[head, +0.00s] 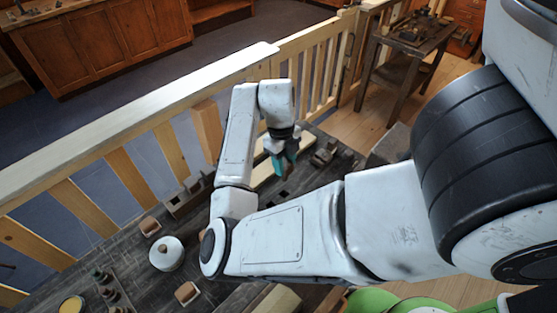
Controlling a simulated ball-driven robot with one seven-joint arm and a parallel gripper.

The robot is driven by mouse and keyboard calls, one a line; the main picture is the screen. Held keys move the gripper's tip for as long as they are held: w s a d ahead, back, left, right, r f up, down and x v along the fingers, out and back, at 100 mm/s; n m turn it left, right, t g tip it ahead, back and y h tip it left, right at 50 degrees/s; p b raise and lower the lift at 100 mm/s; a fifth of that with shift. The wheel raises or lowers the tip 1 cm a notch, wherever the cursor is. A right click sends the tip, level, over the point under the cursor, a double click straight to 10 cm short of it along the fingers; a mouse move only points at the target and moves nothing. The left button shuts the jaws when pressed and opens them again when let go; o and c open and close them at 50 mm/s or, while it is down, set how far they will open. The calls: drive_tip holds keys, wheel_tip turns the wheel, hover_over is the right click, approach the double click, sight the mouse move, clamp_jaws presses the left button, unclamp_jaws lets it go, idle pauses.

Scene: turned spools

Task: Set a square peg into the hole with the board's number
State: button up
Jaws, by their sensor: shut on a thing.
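My gripper (283,165) hangs at the end of my raised arm, pointing down over the far part of the dark table. Its teal fingers are shut on a small brown piece, which looks like the peg but is mostly hidden by the fingers. A pale board edge (262,181) shows just behind and left of the fingers. Small dark square spots, perhaps holes, lie on the surface just below the gripper. No number on the board can be read at this size. I cannot tell whether the held piece touches the surface.
Several dark spools stand near the left front. Brown wooden pieces (325,152) lie right of the gripper. A wooden railing (130,185) runs behind the table.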

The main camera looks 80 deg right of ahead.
drive_tip(key=shift+f, duration=3.15)
drive_tip(key=shift+f+b, duration=1.85)
drive_tip(key=shift+f, duration=0.65)
drive_tip(key=shift+f, duration=0.25)
drive_tip(key=o, duration=1.1)
drive_tip(key=shift+o, duration=0.4)
drive_tip(key=o, duration=0.3)
drive_tip(key=shift+o, duration=0.2)
drive_tip(key=shift+r, duration=0.1)
